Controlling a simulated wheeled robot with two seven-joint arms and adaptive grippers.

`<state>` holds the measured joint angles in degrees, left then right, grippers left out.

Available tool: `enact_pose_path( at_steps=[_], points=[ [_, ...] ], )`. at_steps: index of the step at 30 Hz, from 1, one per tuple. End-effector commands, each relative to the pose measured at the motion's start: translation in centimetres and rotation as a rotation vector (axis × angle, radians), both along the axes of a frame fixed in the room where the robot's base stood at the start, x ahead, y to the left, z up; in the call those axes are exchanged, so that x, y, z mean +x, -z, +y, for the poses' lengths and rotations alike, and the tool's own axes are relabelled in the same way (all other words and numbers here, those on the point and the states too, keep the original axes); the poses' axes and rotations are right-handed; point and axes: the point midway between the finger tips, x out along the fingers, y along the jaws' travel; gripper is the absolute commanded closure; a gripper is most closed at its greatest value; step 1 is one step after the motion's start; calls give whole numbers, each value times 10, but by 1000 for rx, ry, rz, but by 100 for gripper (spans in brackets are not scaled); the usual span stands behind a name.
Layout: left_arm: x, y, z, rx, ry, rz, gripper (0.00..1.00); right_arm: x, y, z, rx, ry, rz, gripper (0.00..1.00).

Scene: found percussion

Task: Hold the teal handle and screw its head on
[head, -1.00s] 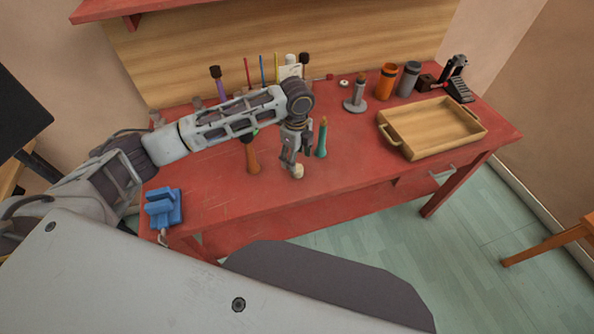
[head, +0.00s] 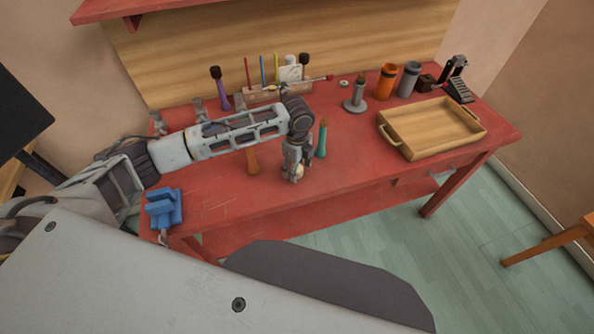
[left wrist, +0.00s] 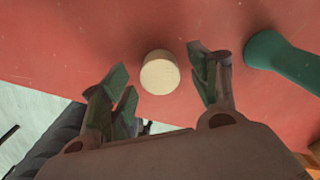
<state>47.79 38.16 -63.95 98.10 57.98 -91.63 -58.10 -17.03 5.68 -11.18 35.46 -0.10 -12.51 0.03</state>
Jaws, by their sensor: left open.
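The teal handle (head: 321,139) stands upright on the red table, just right of my left gripper. Its lower part also shows at the right of the left wrist view (left wrist: 285,62). A small round cream head (head: 300,170) sits on the table near the front edge. In the left wrist view the cream head (left wrist: 160,73) is between the fingertips, with a gap on both sides. My left gripper (head: 295,175) is open, points down over the head and partly hides it. My right gripper is not in view.
An orange handle (head: 253,161) stands just left of my left gripper. A blue vise-like block (head: 164,208) is at the table's left front. A wooden tray (head: 435,128) lies at the right. A grey stand (head: 357,95) and jars are behind. The front middle right is clear.

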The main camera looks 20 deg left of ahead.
Motion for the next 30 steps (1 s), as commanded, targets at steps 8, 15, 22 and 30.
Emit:
enact_pose_path(
  at_steps=[8, 15, 22, 30],
  points=[
    [0, 10, 0, 0, 0, -1, 39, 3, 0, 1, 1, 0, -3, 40],
    [0, 10, 0, 0, 0, -1, 39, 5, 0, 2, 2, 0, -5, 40],
    [0, 10, 0, 0, 0, -1, 54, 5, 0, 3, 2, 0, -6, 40],
    [0, 10, 0, 0, 0, -1, 83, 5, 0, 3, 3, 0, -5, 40]
  ],
)
